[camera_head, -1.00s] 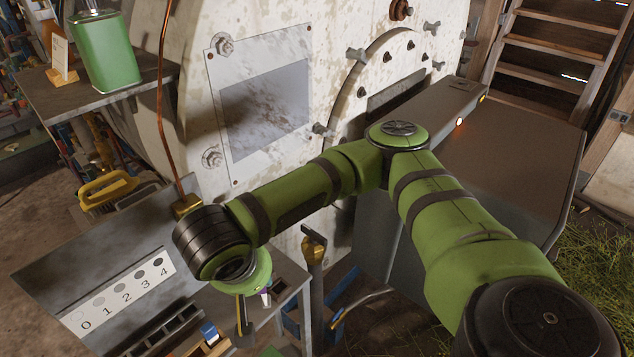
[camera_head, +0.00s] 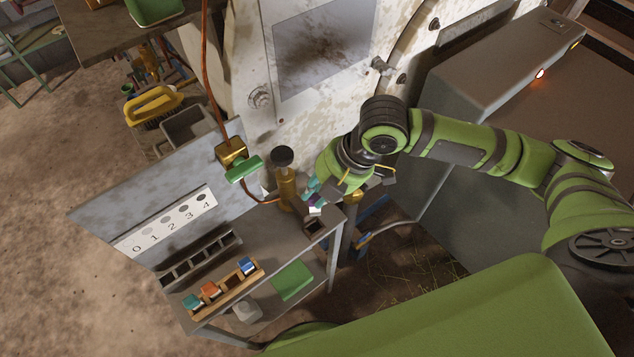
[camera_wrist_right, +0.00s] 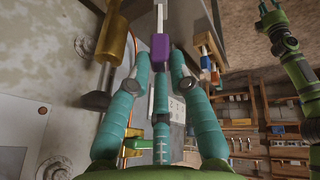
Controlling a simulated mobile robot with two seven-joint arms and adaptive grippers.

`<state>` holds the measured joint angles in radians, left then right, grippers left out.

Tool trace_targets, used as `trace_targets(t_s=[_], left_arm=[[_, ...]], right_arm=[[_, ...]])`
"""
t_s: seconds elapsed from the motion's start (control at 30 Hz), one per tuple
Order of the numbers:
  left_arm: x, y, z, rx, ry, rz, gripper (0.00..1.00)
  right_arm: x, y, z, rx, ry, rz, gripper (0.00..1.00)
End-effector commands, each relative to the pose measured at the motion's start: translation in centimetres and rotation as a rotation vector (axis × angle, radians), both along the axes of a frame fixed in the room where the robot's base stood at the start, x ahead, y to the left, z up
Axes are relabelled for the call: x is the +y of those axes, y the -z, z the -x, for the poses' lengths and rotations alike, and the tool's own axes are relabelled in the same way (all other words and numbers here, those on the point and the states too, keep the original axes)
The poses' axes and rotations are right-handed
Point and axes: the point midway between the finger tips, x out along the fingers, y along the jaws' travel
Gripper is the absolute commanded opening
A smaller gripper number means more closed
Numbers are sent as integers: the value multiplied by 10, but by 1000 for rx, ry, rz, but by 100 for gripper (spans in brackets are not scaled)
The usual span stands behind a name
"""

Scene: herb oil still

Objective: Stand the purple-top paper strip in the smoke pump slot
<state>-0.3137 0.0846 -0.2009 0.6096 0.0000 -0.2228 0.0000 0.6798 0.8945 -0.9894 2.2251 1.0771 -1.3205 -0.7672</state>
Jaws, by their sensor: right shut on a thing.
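The purple-top paper strip (camera_head: 315,210) is held by my right gripper (camera_head: 318,192) above the right end of the small metal bench. The right wrist view shows its purple top (camera_wrist_right: 160,47) between my teal fingers (camera_wrist_right: 160,78), with the pale strip extending away from them. A brass cylinder with a black knob (camera_head: 286,188), probably the smoke pump, stands upright just left of the gripper; the strip is apart from it. Its brass body (camera_wrist_right: 113,38) also shows in the right wrist view. I cannot make out its slot. My left gripper (camera_wrist_right: 270,8) is small at the right wrist view's top right.
A small dark open holder (camera_head: 316,227) sits at the bench's right end. A wooden rack (camera_head: 228,288) holds teal, orange and blue-topped pieces. A grey slotted rack (camera_head: 202,260) lies behind it, before a 0-4 chart (camera_head: 168,223). A green block (camera_head: 243,168) is beside the copper pipe.

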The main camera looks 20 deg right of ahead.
Motion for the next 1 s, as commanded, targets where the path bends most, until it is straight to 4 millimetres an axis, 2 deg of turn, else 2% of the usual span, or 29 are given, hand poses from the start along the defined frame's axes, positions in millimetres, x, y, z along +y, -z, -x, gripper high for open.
trace_targets(t_s=[0.03,0.2,0.4,0.67,1.0], left_arm=[[0,-8,-3,-6,0,0,40],[-2,-20,-20,-32,-1,4,40],[-5,-26,-27,-44,-2,9,40],[-6,-20,-19,-32,-3,9,40],[-5,1,-15,-24,-3,9,40]], right_arm=[[2,-3,0,7,-79,-3,0],[4,-3,-1,10,-349,-3,0],[3,0,-1,10,-529,0,0],[2,7,-1,8,-562,3,0],[2,28,-1,7,-561,4,0]])
